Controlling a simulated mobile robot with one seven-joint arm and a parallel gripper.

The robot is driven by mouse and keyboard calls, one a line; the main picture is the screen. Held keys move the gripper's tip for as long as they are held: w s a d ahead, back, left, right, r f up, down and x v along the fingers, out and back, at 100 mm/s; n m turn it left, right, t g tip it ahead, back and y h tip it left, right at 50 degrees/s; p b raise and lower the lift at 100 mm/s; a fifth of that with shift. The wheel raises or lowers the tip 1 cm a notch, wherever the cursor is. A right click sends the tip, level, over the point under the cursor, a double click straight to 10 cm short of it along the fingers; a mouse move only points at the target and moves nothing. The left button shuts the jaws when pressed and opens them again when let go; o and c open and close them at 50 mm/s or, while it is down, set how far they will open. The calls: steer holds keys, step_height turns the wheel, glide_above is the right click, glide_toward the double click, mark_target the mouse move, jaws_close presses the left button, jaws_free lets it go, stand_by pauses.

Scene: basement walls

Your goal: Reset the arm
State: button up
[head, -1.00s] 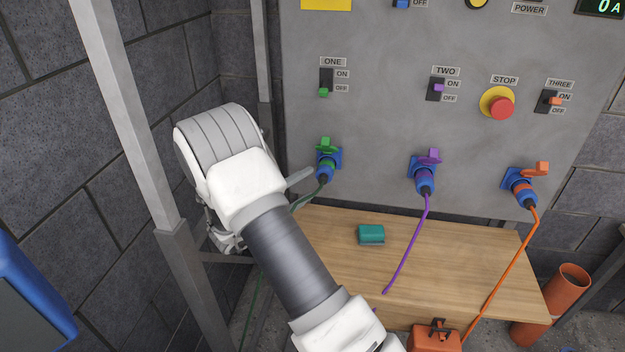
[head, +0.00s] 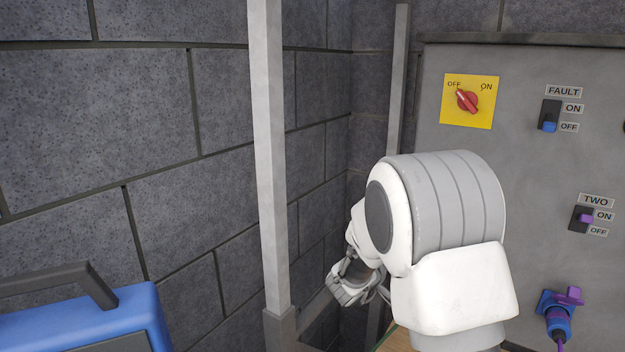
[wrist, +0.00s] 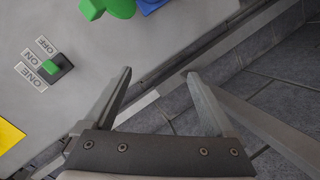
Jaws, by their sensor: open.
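My gripper (wrist: 158,73) shows in the wrist view with its two grey fingers apart and nothing between them. In the head view my white and grey arm (head: 455,290) is bent in front of the panel's left side. A white end part of it (head: 350,288) shows beyond the bend, near the corner. The finger tips cannot be made out there.
A metal post (head: 268,150) stands left of my arm, before a block wall (head: 130,120). A blue case (head: 110,320) is at lower left.

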steer(key=s+a+r+y, duration=1)
steer(key=s+r, duration=0.1)
steer(key=r, duration=0.1)
steer(key=s+d+f+m+g, duration=0.1)
steer(key=s+g, duration=0.1)
steer(key=s, duration=0.7)
steer(key=s+d+f+m+g+h, duration=0.1)
steer(key=s+d+g, duration=0.1)
steer(key=s, duration=0.7)
steer(key=s+d+f+m+g, duration=0.1)
steer(key=s+g, duration=0.1)
steer(key=s, duration=0.6)
step_height(320, 180, up, 13)
steer(key=p, duration=1.3)
steer(key=shift+s+r, duration=0.15)
steer(key=shift+d, duration=0.2)
